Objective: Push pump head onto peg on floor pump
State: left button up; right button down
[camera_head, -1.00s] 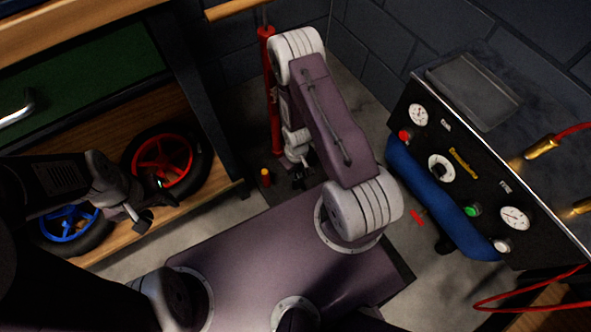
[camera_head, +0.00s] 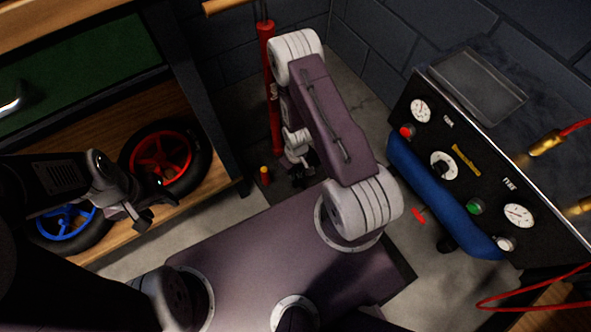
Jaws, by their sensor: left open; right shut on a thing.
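The floor pump (camera_head: 269,95) stands upright by the wall, with a red barrel and a wooden handle (camera_head: 230,5) cut off by the top edge. A small yellow-topped red peg (camera_head: 265,176) stands at its foot. My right gripper (camera_head: 308,180) points down at the floor just right of the peg, apart from it. It is shut on the pump head, which is dark and mostly hidden by the fingers and shadow. My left gripper (camera_head: 150,207) is open and empty in front of the bench shelf, far left of the pump.
A wooden shelf (camera_head: 120,252) holds a red-rimmed wheel (camera_head: 165,160) and a blue-rimmed wheel (camera_head: 68,222). A dark bench leg (camera_head: 205,110) stands left of the pump. A gauge panel (camera_head: 470,165) with a blue handle (camera_head: 430,190) fills the right. A small red item (camera_head: 419,215) lies on the floor.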

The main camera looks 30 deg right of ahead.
jog(key=shift+f, duration=0.15)
jog(key=c, duration=1)
grip_release()
notch_tip(320, 180, up, 9)
jog(key=p, duration=0.7)
